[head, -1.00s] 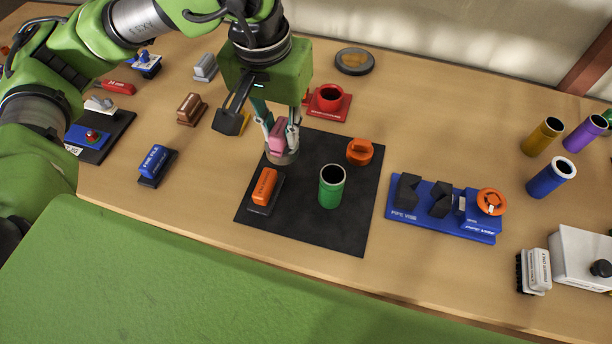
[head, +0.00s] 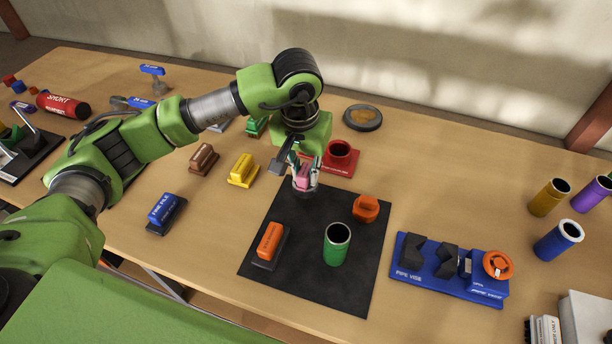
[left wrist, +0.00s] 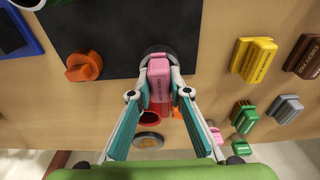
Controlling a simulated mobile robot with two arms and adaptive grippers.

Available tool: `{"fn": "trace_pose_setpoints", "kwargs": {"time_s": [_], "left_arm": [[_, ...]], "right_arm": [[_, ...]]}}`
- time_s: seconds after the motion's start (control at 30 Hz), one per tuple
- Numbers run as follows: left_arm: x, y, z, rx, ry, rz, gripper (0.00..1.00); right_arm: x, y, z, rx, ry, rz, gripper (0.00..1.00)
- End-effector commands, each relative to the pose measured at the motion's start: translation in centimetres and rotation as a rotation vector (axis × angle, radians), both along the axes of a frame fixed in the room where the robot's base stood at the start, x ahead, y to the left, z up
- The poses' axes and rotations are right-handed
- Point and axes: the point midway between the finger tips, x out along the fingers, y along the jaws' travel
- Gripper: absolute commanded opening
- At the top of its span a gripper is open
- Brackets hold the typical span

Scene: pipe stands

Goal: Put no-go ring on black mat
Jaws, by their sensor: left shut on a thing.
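The no-go ring (head: 303,184) appears to be the pink block with a round grey base; its lettering is too small to read. My left gripper (head: 302,172) is shut on the pink block, which also shows between the fingers in the left wrist view (left wrist: 160,82). The grey base is at the back left edge of the black mat (head: 315,278). I cannot tell whether it touches the mat or hangs just above it. The mat also fills the top of the left wrist view (left wrist: 120,30). My right gripper is not in view.
On the mat stand an orange block (head: 270,240) on a dark base, a green cylinder (head: 337,245) and an orange cap (head: 366,208). A red holder (head: 340,157) is close behind the gripper. A blue pipe vise (head: 450,272) is to the right. The mat's back middle is clear.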

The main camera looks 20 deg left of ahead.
Motion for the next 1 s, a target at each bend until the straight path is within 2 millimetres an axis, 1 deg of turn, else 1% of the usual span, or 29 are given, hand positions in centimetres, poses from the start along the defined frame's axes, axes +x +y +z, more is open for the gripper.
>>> {"fn": "trace_pose_setpoints", "kwargs": {"time_s": [0.13,0.23,0.37,0.63,0.77,0.8,0.83,0.87,1.0], "left_arm": [[0.9,0.1,-1.2,0.001,0.003,0.001,0.0],[0.7,0.1,-2.5,0.001,0.005,-0.001,0.0],[0.8,0.1,-3.9,0.0,0.001,-0.001,0.0],[0.9,0.1,-4.2,0.0,-0.002,-0.001,0.0],[0.9,0.1,-4.5,0.0,-0.002,-0.001,0.0],[0.9,0.1,-4.5,0.001,-0.001,-0.001,0.23],[0.9,0.1,-4.4,0.001,-0.001,-0.001,0.3],[0.9,0.1,-4.4,0.001,-0.001,-0.001,0.34],[0.9,0.1,-4.4,0.001,-0.001,-0.001,0.34]], "right_arm": [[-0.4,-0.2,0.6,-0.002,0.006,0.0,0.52],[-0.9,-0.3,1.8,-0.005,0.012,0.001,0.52],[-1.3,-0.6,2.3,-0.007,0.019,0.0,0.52],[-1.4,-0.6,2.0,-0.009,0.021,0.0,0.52],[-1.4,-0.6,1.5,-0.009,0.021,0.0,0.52],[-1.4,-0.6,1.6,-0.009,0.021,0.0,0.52],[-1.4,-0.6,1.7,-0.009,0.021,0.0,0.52],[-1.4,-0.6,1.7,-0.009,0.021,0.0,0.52],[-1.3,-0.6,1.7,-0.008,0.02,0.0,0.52]]}}
